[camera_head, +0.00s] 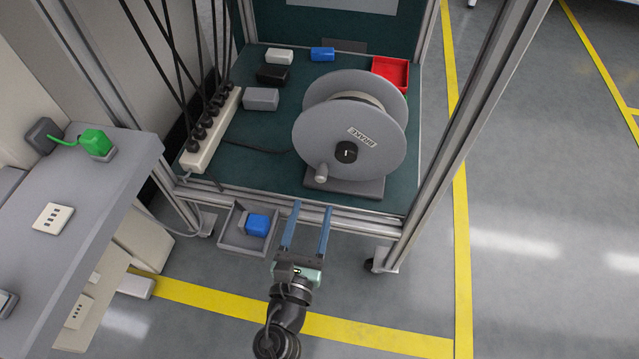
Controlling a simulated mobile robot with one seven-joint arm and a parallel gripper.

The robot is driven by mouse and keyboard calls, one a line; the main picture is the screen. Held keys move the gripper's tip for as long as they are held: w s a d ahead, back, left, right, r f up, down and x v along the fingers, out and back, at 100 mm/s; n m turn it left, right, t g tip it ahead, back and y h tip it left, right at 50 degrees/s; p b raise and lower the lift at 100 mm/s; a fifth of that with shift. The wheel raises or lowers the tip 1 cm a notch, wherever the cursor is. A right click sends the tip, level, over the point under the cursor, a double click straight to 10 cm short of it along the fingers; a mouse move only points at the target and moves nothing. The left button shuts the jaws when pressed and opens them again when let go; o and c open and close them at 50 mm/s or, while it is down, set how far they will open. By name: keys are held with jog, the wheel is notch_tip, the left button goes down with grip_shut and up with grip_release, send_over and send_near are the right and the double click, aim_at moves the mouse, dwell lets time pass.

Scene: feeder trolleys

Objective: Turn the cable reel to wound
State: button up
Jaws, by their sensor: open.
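The cable reel (372,155) is a large grey drum standing upright on a dark grey base at the right of the trolley's green shelf. Its near disc has a small crank knob (321,173) at the lower left. A black brake knob (346,152) with a white mark sits at the centre, beside a label reading BRAKE. My gripper (308,208) is open and empty, with two blue fingers pointing at the shelf. In the picture it lies below the reel, at the trolley's front rail. It appears apart from the reel. The cable on the drum is mostly hidden by the near disc.
A power strip (211,133) with black plugs runs along the shelf's left side. Small boxes and a red bin (391,72) sit behind the reel. A frame post (470,130) rises at the right.

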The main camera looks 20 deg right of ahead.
aim_at(320, 181)
jog(key=b+x, duration=0.2)
jog(key=x, duration=0.5)
jog(key=shift+w+d, duration=0.15)
jog(key=shift+w, duration=0.1)
grip_shut()
dwell(1.1)
